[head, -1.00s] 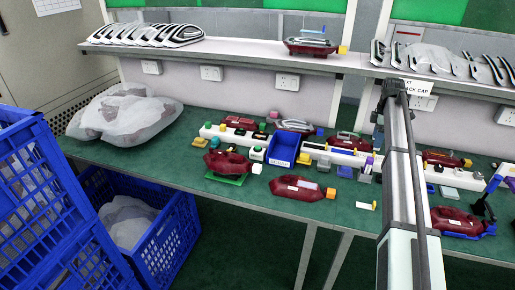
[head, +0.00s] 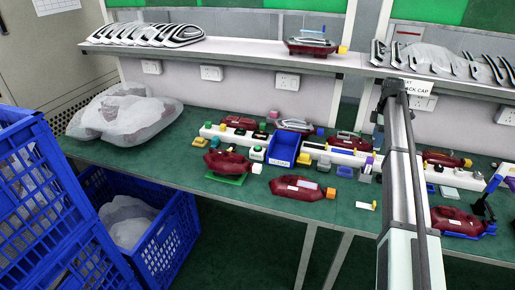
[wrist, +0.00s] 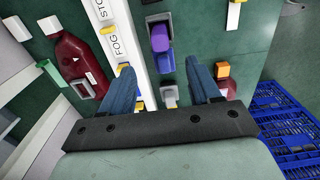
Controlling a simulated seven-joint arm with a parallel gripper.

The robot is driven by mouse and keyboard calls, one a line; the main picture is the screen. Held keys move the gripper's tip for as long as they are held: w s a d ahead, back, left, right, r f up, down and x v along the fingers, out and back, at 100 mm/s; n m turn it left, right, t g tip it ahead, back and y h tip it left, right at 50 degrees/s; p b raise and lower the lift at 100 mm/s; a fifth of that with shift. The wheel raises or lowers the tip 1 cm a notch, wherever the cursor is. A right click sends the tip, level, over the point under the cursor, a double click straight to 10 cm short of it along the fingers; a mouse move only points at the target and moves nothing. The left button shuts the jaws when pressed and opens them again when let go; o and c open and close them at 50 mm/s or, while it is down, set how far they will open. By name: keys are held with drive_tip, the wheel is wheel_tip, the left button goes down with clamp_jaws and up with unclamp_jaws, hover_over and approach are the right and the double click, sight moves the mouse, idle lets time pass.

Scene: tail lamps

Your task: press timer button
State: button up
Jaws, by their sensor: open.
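My gripper (wrist: 166,82) is open and empty in the wrist view, its two blue fingers spread above the bench. Between and beyond the fingers are a purple block (wrist: 160,39) on a grey base, a blue-and-grey block (wrist: 165,62) and a grey piece with a yellow top (wrist: 169,95). A white strip (wrist: 118,40) with partly readable lettering, "FOG" and "STO", runs beside them. None of these is clearly marked as a timer button, so I cannot tell which it is. In the head view the purple block (head: 369,161) stands near the white strip (head: 345,158), left of my arm.
A dark red lamp (wrist: 73,62) lies left of the strip in the wrist view. In the head view, a blue bin (head: 283,149) and several red lamps sit on the green bench (head: 260,193). A shelf (head: 230,52) runs above; blue crates (head: 45,195) stand left.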

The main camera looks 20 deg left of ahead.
clamp_jaws()
idle(0.6)
idle(1.1)
